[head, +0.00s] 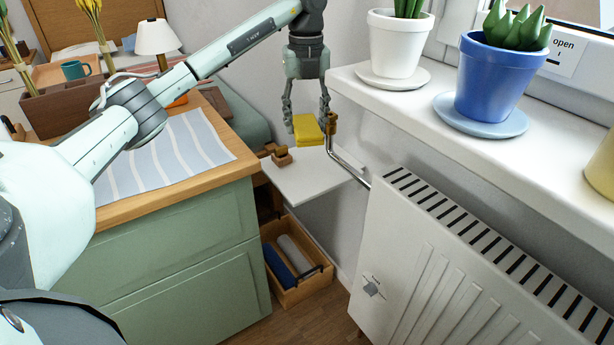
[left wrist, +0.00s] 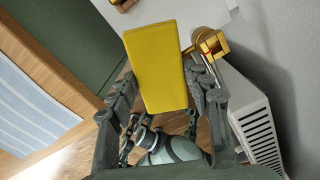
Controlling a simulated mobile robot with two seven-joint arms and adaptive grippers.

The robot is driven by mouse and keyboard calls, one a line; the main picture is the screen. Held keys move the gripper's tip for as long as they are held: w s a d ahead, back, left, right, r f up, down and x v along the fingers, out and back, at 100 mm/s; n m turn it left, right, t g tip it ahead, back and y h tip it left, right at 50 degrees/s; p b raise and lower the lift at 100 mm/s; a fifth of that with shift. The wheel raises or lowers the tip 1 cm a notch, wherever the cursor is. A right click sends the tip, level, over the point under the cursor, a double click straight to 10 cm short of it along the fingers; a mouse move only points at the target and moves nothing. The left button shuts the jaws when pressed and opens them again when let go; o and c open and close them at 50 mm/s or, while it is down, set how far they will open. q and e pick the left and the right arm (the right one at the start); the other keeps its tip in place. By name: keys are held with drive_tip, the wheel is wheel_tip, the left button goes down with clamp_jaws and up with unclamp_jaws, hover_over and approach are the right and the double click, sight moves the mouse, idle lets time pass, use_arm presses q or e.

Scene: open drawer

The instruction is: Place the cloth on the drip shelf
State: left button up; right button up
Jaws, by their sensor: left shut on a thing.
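The folded yellow cloth (head: 307,130) is between the fingers of my left gripper (head: 308,112), which is shut on it. In the left wrist view the cloth (left wrist: 157,65) shows as a flat yellow slab between the gripper fingers (left wrist: 160,105). The white drip shelf (head: 312,185) sits low beside the green cabinet, and the cloth hangs over its far part. A white corner of the shelf (left wrist: 205,14) shows beyond the cloth in the left wrist view. I cannot tell the exact gap between cloth and shelf. My right gripper is not in view.
A brass valve (head: 331,124) with a metal pipe stands just right of the cloth. The white radiator (head: 440,255) is right of the shelf. The windowsill (head: 400,90) holds potted plants. An open wooden drawer (head: 304,290) with rolled items lies below.

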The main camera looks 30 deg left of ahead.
sight(307, 184)
use_arm(q)
wheel_tip(307, 184, down, 14)
drive_tip(key=shift+f, duration=0.2)
idle(0.4)
drive_tip(key=o, duration=0.6)
drive_tip(key=shift+f, duration=0.1)
drive_tip(key=shift+o, duration=0.8)
wheel_tip(307, 184, up, 12)
drive_tip(key=shift+r, duration=0.15)
